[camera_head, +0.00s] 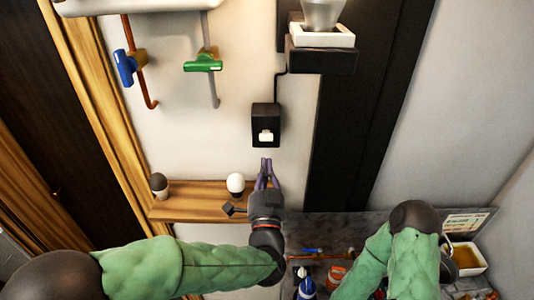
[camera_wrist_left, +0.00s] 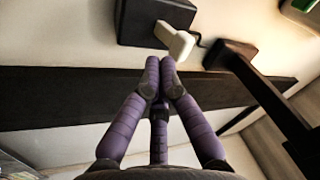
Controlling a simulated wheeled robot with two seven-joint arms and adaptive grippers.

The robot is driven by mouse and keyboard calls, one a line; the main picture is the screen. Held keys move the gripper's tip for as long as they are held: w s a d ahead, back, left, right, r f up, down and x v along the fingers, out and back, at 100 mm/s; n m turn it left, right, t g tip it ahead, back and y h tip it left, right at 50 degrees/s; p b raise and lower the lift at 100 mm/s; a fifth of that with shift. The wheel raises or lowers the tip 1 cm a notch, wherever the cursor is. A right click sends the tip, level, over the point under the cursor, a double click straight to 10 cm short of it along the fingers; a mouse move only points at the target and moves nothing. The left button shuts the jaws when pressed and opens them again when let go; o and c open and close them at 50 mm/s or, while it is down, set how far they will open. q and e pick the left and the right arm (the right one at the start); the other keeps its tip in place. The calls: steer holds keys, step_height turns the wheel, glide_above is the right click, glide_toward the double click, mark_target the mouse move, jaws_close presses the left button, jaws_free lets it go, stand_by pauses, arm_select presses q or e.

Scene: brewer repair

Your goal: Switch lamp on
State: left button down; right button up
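A black switch box (camera_head: 265,113) with a white switch (camera_head: 266,136) is on the pale wall, and a dark cable runs up from it. In the left wrist view the white switch (camera_wrist_left: 174,39) sticks out from the black box (camera_wrist_left: 140,22). My left gripper (camera_head: 266,162) is just below the box, with its purple fingers pointing up at it. Its fingertips (camera_wrist_left: 161,72) are together and empty, close to the switch; contact cannot be told. A grey cone-shaped piece (camera_head: 323,13), possibly the lamp, sits on a white square base at the cable's upper end. My right gripper is hidden.
A wooden shelf (camera_head: 195,211) below holds a white round piece (camera_head: 235,183) and a dark-topped one (camera_head: 159,183). Pipes with a blue valve (camera_head: 125,67) and a green valve (camera_head: 203,63) are at upper left. A cluttered counter (camera_head: 340,222) is at lower right.

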arm_select(q)
steer(key=s, duration=0.4)
steer(key=shift+s, duration=0.3)
stand_by(0.4)
